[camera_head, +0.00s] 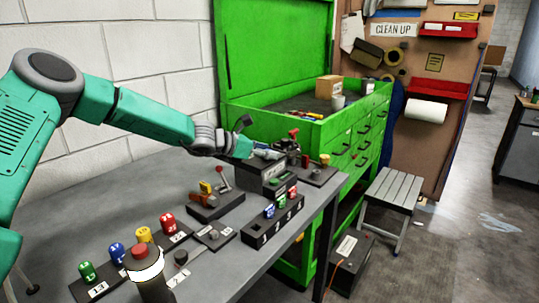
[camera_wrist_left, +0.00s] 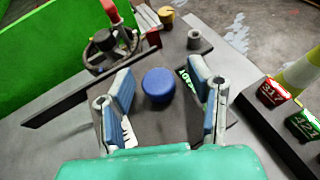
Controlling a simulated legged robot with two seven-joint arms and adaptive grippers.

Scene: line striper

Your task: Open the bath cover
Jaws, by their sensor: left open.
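A dark flat lid (camera_wrist_left: 150,122) with a round blue knob (camera_wrist_left: 158,85) lies under my left gripper in the left wrist view; I take it to be the bath cover. My left gripper (camera_wrist_left: 163,92) is open, with one blue-padded finger on each side of the knob and visible gaps to it. In the head view, my left gripper (camera_head: 246,143) is over a grey box (camera_head: 274,176) on the table, and it hides the knob there. A green label with white letters is partly hidden by the right finger in the wrist view. My right gripper does not show.
A dark valve fixture with a red handle (camera_head: 293,134) stands just behind the box. A row of numbered blocks (camera_head: 272,222) stands in front. Levers and coloured knobs (camera_head: 167,221) fill the nearer table (camera_head: 215,273). A green tool cabinet (camera_head: 337,128) stands behind.

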